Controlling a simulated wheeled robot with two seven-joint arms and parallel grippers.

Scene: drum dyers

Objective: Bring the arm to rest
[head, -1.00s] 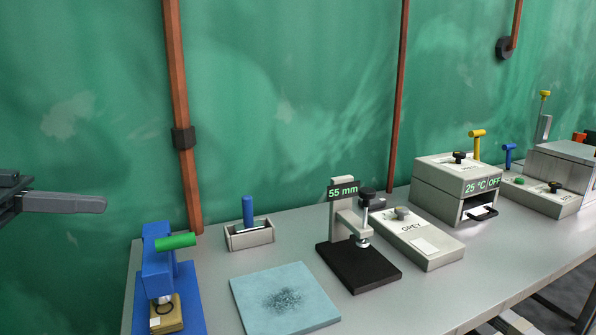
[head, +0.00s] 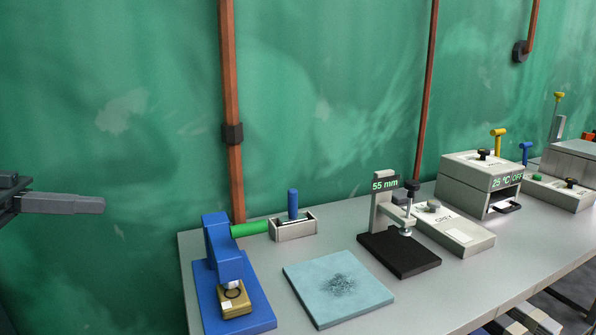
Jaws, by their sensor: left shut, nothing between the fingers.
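My left gripper (head: 62,203) shows at the left edge of the head view. Its grey fingers point right and are shut with nothing between them. It hangs in the air in front of the green wall, left of the bench and apart from everything on it. My right gripper is not in the view.
The grey bench (head: 345,240) carries a blue press (head: 222,262), a light blue mat (head: 338,290), a tray (head: 293,229), a black-based gauge stand (head: 398,254), a grey box (head: 455,230) and an oven-like unit (head: 480,180). Air around the gripper is clear.

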